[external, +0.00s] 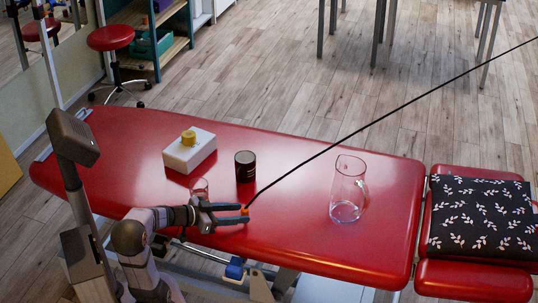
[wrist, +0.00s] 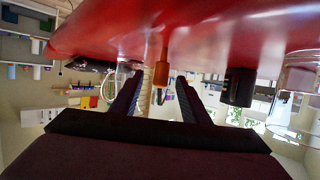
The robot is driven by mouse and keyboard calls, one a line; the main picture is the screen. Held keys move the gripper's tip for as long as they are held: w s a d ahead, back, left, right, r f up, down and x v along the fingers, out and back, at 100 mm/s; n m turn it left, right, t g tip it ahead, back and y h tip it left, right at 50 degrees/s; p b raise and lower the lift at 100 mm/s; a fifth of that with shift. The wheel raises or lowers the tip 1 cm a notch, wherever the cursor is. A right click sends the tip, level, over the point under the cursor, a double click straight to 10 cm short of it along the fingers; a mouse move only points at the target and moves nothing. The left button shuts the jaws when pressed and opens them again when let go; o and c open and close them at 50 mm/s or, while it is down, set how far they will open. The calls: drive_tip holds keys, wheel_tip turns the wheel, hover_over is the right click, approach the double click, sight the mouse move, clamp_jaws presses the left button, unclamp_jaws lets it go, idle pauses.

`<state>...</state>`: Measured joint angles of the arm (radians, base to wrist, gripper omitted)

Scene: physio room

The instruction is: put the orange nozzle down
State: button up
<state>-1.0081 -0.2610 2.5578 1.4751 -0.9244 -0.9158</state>
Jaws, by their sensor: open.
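The small orange nozzle (external: 245,211) is at the front part of the red treatment table (external: 300,235), on the end of a thin black hose (external: 340,140) that runs up to the right. In the wrist view the nozzle (wrist: 161,72) stands between my two dark fingers, with gaps visible on both sides. My gripper (external: 243,214) is open around it, low over the table; its fingers also show in the wrist view (wrist: 159,80). I cannot tell whether the nozzle touches the tabletop.
A small clear glass (external: 200,187) stands just behind my gripper. A black cup (external: 245,167) and a white box (external: 190,155) with a yellow top stand farther back. A glass jug (external: 347,192) is to the right, and a patterned cushion (external: 480,215) lies beyond it.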

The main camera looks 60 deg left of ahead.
sight(245, 212)
drive_tip(key=shift+w, duration=0.1)
drive_tip(key=shift+w+p, duration=0.25)
drive_tip(key=shift+p, duration=0.15)
drive_tip(key=shift+w+f+p, duration=0.35)
drive_tip(key=shift+w, duration=0.3)
drive_tip(key=shift+w+p, duration=0.6)
drive_tip(key=shift+p, duration=0.55)
drive_tip(key=x, duration=0.1)
drive_tip(key=b+x, duration=0.1)
drive_tip(key=x, duration=0.1)
drive_tip(key=shift+f, duration=0.4)
drive_tip(key=shift+w+a, duration=0.1)
drive_tip(key=shift+w, duration=0.35)
drive_tip(key=shift+c, duration=0.7)
clamp_jaws()
